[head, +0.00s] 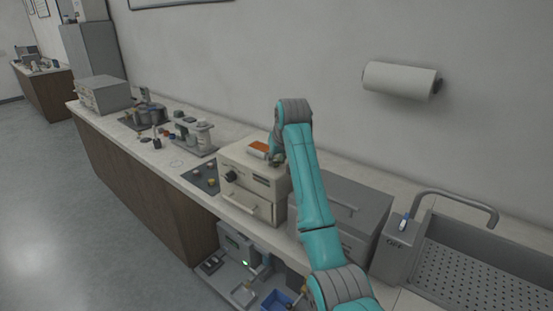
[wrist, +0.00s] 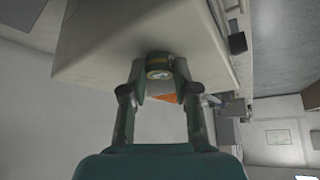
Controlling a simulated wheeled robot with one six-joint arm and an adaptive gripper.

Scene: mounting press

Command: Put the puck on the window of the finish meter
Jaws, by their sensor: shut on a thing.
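My gripper (wrist: 158,80) is shut on a small round puck (wrist: 158,66), dark with a paler face, seen between the fingertips in the wrist view. In the head view my gripper (head: 276,157) is low over the top of a cream box-shaped instrument (head: 249,188) with a black knob and a front drawer. The puck looks close to or touching this box; I cannot tell which. An orange-topped item (head: 258,147) lies on the box beside my gripper. I cannot tell which instrument is the finish meter, and no window shows clearly.
A grey box (head: 345,199) stands right of the cream one, then a sink (head: 470,262) with a curved tap. To the left are a dark mat (head: 201,179) with small pieces and a grey instrument (head: 192,135). A paper roll (head: 400,79) hangs on the wall.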

